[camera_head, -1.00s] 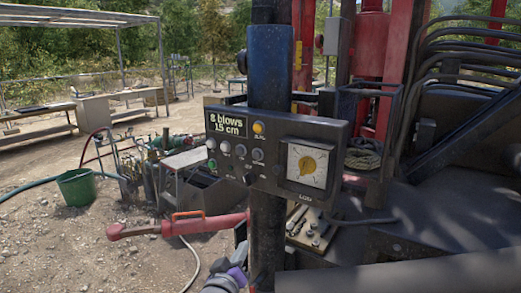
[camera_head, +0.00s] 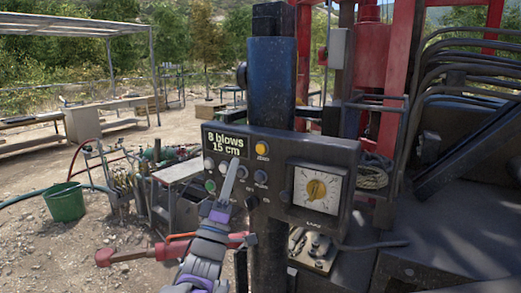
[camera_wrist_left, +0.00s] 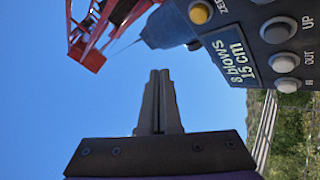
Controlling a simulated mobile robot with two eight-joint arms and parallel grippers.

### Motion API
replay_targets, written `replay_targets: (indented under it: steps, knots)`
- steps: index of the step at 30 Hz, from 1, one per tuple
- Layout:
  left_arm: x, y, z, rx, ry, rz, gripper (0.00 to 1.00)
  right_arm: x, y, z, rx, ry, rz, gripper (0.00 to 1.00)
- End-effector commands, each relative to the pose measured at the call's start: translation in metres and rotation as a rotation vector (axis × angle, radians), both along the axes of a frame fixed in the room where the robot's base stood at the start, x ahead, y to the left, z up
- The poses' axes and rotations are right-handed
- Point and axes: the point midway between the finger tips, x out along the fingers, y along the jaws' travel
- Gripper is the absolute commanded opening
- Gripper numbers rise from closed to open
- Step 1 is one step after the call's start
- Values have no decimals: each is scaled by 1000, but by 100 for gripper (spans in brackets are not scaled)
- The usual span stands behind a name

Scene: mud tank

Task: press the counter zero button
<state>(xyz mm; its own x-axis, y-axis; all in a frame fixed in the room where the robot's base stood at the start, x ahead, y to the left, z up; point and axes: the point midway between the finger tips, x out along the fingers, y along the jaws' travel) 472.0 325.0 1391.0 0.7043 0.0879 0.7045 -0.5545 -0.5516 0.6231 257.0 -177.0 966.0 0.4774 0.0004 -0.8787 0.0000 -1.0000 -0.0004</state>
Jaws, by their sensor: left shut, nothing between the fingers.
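The control box (camera_head: 275,200) is mounted on a dark post. Its display (camera_head: 226,143) reads "8 blows 15 cm". The yellow zero button (camera_head: 262,148) is right of the display; it also shows at the top of the left wrist view (camera_wrist_left: 199,13), up and to the right of the fingertips. My left gripper (camera_head: 232,166) is shut and empty, its fingers pointing up in front of the lower left buttons, below and left of the zero button. In the left wrist view the closed fingers (camera_wrist_left: 158,75) point up against sky. I cannot tell whether they touch the panel. My right gripper is not visible.
A dial gauge (camera_head: 318,188) sits on the right of the box. Several round buttons lie below the display, partly behind my gripper. A red-handled tool (camera_head: 122,254) is behind my left arm. A green bucket (camera_head: 65,202) stands on the ground at left.

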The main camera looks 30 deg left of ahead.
Motion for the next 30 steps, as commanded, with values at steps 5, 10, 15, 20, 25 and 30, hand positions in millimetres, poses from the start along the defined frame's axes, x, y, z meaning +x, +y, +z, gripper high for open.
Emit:
replay_targets:
  steps: [5,10,15,20,25,30]
  knots:
    - [2,0,0,0,1,0,0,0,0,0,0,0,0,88]
    - [17,-1,0,0,1,0,0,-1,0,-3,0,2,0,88]
    - [42,-4,-1,-1,1,-1,0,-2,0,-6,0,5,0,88]
    - [64,-6,0,0,1,0,0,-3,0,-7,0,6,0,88]
    - [80,-6,1,0,1,1,0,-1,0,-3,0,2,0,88]
    - [87,-7,0,0,1,1,0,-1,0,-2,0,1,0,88]
